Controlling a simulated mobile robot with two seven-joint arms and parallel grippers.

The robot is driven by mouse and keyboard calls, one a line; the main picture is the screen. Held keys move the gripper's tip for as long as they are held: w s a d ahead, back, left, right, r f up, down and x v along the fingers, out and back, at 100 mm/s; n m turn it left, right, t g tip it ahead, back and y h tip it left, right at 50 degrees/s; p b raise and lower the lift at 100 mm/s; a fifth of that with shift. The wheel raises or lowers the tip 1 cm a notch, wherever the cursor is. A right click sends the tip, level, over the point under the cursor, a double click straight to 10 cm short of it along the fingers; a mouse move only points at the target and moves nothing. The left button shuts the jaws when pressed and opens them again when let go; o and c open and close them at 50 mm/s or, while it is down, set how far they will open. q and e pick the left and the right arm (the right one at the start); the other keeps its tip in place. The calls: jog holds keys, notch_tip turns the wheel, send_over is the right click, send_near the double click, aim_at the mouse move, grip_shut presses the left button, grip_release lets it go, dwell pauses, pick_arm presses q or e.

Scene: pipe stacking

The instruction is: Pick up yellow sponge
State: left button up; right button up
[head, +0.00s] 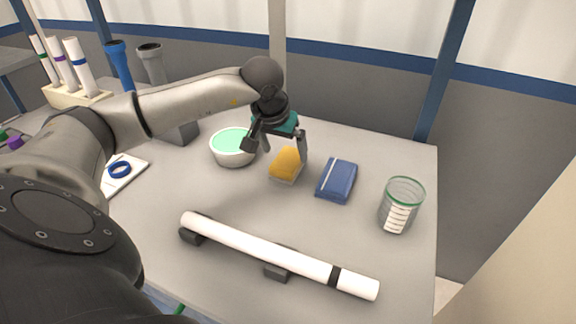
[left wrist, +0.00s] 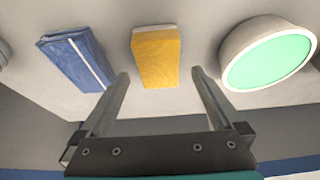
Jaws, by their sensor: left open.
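The yellow sponge (head: 286,163) lies on the table between a white bowl and a blue folded cloth. In the left wrist view the sponge (left wrist: 156,57) shows ahead of the fingertips, in line with the gap between them. My left gripper (head: 284,154) is open, with its fingers reaching down near the sponge; one finger stands close to the sponge's right side in the head view. The open fingers (left wrist: 160,75) hold nothing in the left wrist view. My right gripper is not in view.
The white bowl (head: 233,159) with green contents is left of the sponge. The blue cloth (head: 337,180) is right of it. A glass beaker (head: 401,205) stands farther right. A white pipe (head: 260,249) rests on dark supports in front. Table between sponge and pipe is clear.

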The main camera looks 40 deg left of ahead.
aim_at(288, 159)
pick_arm(q)
jog(key=b+x, duration=0.1)
jog(key=x, duration=0.2)
jog(key=shift+w+d+f, duration=0.1)
jog(key=shift+w+f, duration=0.1)
jog(key=shift+f, duration=0.15)
jog(key=shift+w+f, duration=0.2)
jog(key=shift+f, duration=0.3)
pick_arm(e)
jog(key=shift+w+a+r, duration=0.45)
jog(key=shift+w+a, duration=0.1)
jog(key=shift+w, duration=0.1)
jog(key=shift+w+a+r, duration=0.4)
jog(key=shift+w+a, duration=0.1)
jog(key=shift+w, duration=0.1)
pick_arm(q)
jog(key=shift+f+b, duration=0.2)
jog(key=shift+b, duration=0.2)
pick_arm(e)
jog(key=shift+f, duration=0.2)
pick_arm(q)
jog(key=c, duration=1.3)
jog(key=shift+o, duration=0.2)
jog(key=shift+r, duration=0.15)
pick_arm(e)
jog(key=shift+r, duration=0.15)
